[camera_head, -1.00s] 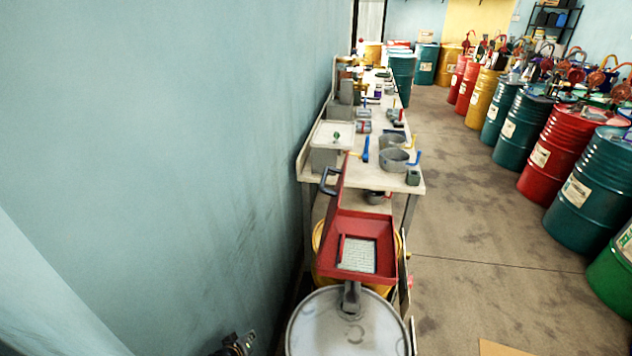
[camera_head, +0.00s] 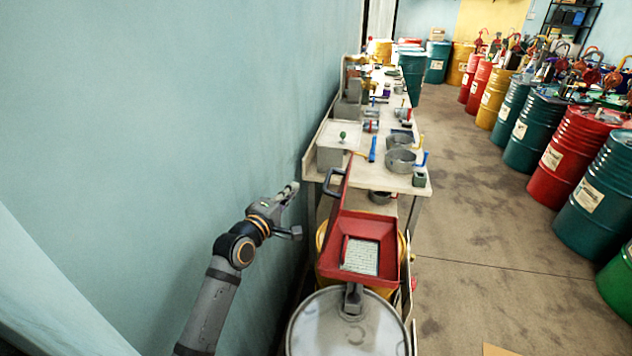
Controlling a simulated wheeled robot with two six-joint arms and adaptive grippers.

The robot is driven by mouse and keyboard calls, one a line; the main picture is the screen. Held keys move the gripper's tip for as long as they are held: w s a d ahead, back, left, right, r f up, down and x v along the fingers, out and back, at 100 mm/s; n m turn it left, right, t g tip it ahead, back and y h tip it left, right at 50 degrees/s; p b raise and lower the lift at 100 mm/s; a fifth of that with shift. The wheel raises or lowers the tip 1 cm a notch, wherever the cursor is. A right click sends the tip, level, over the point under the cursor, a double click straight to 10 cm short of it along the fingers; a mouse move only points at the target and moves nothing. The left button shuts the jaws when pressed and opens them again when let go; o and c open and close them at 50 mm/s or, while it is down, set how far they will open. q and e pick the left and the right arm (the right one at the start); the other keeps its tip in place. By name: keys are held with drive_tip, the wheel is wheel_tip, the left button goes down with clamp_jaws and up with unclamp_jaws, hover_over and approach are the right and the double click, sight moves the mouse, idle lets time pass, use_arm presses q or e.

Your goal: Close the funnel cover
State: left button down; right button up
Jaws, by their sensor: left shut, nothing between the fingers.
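The red square funnel (camera_head: 386,272) sits above a grey-topped drum (camera_head: 318,330), with a mesh plate in its middle. Its red cover (camera_head: 344,196) stands up on edge at the funnel's left back side, so the funnel is open. A dark handle (camera_head: 333,182) sticks out to the left from the cover. My left gripper (camera_head: 296,190) is raised to the left of the cover, near the wall, shut and empty. It appears apart from the handle. My right gripper is not in view.
A long workbench (camera_head: 405,180) with cans, measuring pots and a lidded grey box (camera_head: 330,157) runs away behind the funnel. A wall (camera_head: 150,120) bounds the left. Several coloured drums (camera_head: 570,145) stand on the right; the floor between is open.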

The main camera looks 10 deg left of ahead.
use_arm(q)
drive_tip(key=w+d+p, duration=0.2)
drive_tip(key=w+d, duration=0.3)
drive_tip(key=shift+w+d, duration=0.25)
drive_tip(key=shift+w, duration=0.05)
drive_tip(key=shift+w+a+f, duration=0.1)
drive_tip(key=shift+f, duration=0.05)
